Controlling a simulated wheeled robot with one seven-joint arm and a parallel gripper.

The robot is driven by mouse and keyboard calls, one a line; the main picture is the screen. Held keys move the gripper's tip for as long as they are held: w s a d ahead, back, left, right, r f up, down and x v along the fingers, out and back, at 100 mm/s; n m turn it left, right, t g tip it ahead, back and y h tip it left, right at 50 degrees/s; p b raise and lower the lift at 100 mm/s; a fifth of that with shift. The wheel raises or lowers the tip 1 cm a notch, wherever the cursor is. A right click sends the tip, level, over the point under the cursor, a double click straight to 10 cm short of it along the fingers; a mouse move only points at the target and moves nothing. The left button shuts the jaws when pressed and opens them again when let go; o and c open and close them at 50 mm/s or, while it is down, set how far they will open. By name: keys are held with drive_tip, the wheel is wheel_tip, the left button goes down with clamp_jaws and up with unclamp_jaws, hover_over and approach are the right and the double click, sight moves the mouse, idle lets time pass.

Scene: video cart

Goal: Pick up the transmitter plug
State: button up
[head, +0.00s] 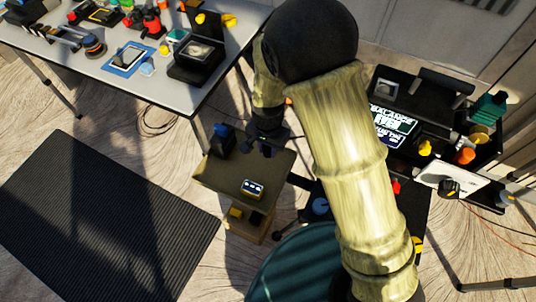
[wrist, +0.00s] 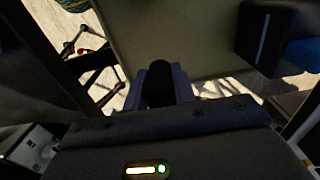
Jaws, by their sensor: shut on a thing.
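My gripper (head: 267,146) is above the far right edge of a small brown stand in the head view. In the wrist view its bluish fingers (wrist: 163,85) are closed on a small black piece with a rounded end, which I take as the transmitter plug (wrist: 160,90). The piece sticks out slightly past the fingertips, over the stand's top. In the head view I cannot separate the plug from the dark gripper.
The brown stand (head: 215,180) carries a small device with a lit face (head: 252,189) and a black box with blue (head: 222,141). A crowded grey table (head: 130,85) is at upper left, a loaded black cart (head: 480,150) at right. A ribbed dark mat (head: 105,215) lies left.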

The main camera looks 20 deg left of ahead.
wheel_tip(320, 180, up, 4)
drive_tip(key=shift+f, duration=0.2)
idle(0.6)
